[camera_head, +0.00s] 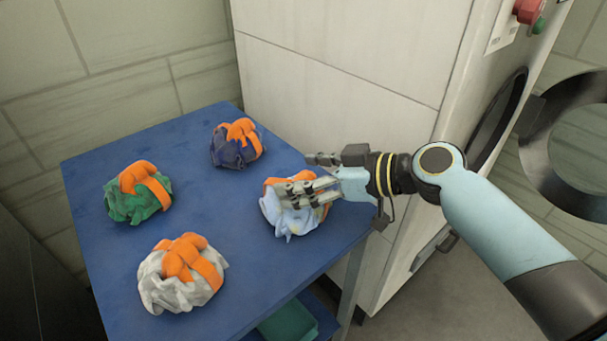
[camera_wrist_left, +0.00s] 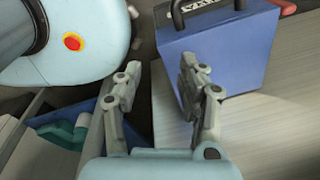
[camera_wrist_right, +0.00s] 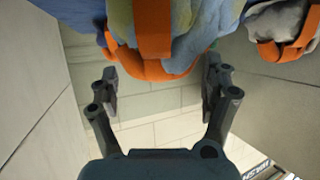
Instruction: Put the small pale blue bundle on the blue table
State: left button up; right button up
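The pale blue bundle (camera_head: 290,221), wrapped with orange straps, rests on the blue table (camera_head: 215,262) near its right edge. My right gripper (camera_head: 300,178) is at the bundle, its fingers partly covering the bundle's top in the head view. In the right wrist view, this gripper (camera_wrist_right: 161,72) has its fingers wide apart, and the pale blue bundle (camera_wrist_right: 198,22) shows just past the fingertips, with nothing clamped. My left gripper (camera_wrist_left: 158,65) is open and empty in its wrist view and outside the head view.
A green bundle (camera_head: 131,207), a navy bundle (camera_head: 228,152) and a grey-white bundle (camera_head: 166,293) stand on the same table. A tall pale cabinet (camera_head: 330,110) borders the table behind and right. A blue box (camera_wrist_left: 235,50) is near my left gripper. The table's middle is clear.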

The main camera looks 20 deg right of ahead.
jog(key=shift+r, duration=0.1)
jog(key=shift+s+d+r, duration=0.1)
jog(key=shift+r, duration=0.05)
jog(key=v, duration=1.1)
jog(key=shift+s+d+b, duration=0.2)
jog(key=shift+s+b, duration=0.05)
jog(key=shift+b, duration=0.2)
jog(key=shift+r, duration=0.1)
